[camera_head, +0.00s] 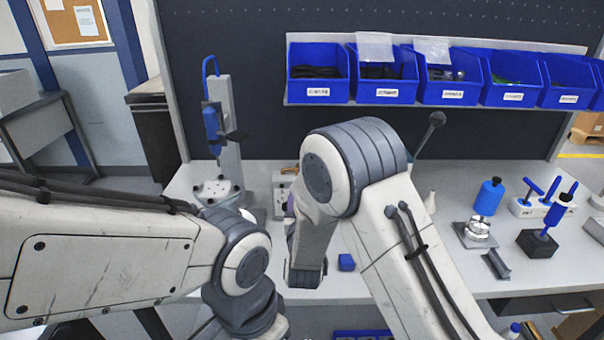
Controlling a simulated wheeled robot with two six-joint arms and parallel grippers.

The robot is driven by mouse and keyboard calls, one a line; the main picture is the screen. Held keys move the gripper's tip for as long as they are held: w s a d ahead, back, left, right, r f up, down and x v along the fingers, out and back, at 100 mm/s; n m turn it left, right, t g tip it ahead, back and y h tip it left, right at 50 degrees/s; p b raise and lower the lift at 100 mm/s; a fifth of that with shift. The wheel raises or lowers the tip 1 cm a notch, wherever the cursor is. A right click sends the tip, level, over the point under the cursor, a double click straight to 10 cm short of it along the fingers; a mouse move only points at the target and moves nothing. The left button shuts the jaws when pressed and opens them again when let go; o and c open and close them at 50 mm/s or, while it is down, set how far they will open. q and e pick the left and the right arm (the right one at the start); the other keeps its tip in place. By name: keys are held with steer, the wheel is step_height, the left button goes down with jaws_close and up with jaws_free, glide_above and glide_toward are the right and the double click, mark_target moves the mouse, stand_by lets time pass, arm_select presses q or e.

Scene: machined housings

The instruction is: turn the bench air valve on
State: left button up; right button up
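I cannot make out the bench air valve for sure. A small beige block with fittings (284,186) stands on the bench, partly hidden behind my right arm, with a purple bit beside it.
A press-like stand (225,125) with a blue part is at the bench's left. A small blue block (346,262) lies near the front edge. Blue bins (318,88) line the back shelf.

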steer(key=w+p, duration=0.2)
steer(key=w, duration=0.7)
steer(key=shift+w+r+p, duration=0.1)
steer(key=shift+p, duration=0.3)
steer(key=shift+w, duration=0.5)
jaws_close()
stand_by(0.5)
